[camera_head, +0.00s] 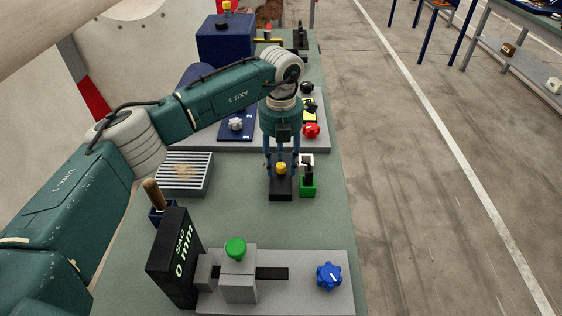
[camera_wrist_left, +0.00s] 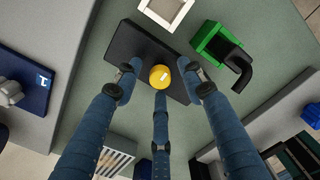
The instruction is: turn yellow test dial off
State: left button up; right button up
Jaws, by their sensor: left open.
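The yellow test dial (camera_head: 281,168) is a small round knob on a black base (camera_head: 281,190) near the middle of the green bench. In the left wrist view the dial (camera_wrist_left: 159,76) has a short pale mark on its top and sits near one end of the black base (camera_wrist_left: 135,50). My left gripper (camera_head: 281,158) points down over the dial. In the wrist view its three fingers (camera_wrist_left: 158,80) are spread around the dial. I cannot tell whether any fingertip touches it. My right gripper is not in view.
A green block with a black hook (camera_head: 308,187) stands right beside the black base. A red knob (camera_head: 311,131) and a pale knob (camera_head: 236,124) are behind. A ribbed grey box (camera_head: 184,173) is left. A black display (camera_head: 178,258), green knob (camera_head: 235,248) and blue knob (camera_head: 329,276) are in front.

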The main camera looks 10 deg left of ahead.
aim_at(281, 165)
pick_arm(q)
notch_tip(281, 165, up, 12)
dwell(0.5)
dwell(0.3)
